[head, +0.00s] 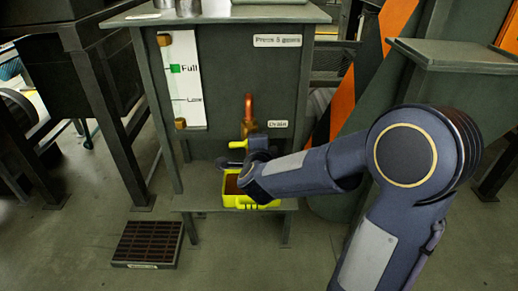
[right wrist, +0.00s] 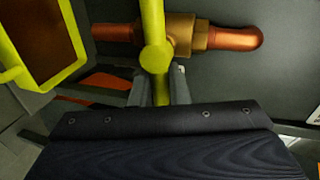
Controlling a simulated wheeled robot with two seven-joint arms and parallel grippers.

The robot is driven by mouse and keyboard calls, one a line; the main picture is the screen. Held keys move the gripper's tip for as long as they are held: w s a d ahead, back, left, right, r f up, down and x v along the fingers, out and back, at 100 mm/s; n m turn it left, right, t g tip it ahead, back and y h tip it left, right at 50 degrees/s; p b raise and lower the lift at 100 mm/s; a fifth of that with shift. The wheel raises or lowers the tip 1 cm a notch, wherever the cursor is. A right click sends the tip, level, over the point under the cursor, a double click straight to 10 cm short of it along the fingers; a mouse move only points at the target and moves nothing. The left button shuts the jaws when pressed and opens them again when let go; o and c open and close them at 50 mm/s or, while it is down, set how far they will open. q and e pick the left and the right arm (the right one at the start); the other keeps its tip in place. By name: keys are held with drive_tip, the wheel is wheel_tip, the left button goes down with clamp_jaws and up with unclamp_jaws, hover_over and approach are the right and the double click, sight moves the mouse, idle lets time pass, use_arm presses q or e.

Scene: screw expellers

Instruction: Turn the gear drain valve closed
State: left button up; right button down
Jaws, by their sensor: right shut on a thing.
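The drain valve is a brass body (right wrist: 181,36) on a copper pipe (head: 248,106), beside the "DRAIN" label on the dark cabinet. Its yellow handle (right wrist: 152,22) lies across the pipe, with a round hub in front of the brass body. In the head view, the handle's free end (head: 238,144) sticks out left of the valve. My right gripper (right wrist: 160,90) is shut on the handle just below the hub in the right wrist view, one finger on each side. In the head view, my right gripper (head: 257,146) and wrist partly hide the valve. My left gripper is not in view.
A yellow tray (head: 270,205) with brown contents sits on the shelf below the valve; its rim shows at left in the right wrist view (right wrist: 72,35). A Full/Low gauge (head: 185,85) is on the cabinet's left. A floor grate (head: 148,244) lies in front.

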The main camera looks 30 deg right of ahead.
drive_tip(key=shift+f+m+b, duration=0.15)
drive_tip(key=shift+m+b, duration=0.15)
drive_tip(key=shift+m, duration=0.1)
drive_tip(key=shift+a, duration=0.1)
drive_tip(key=c, duration=1.5)
unclamp_jaws()
drive_tip(key=shift+o, duration=0.2)
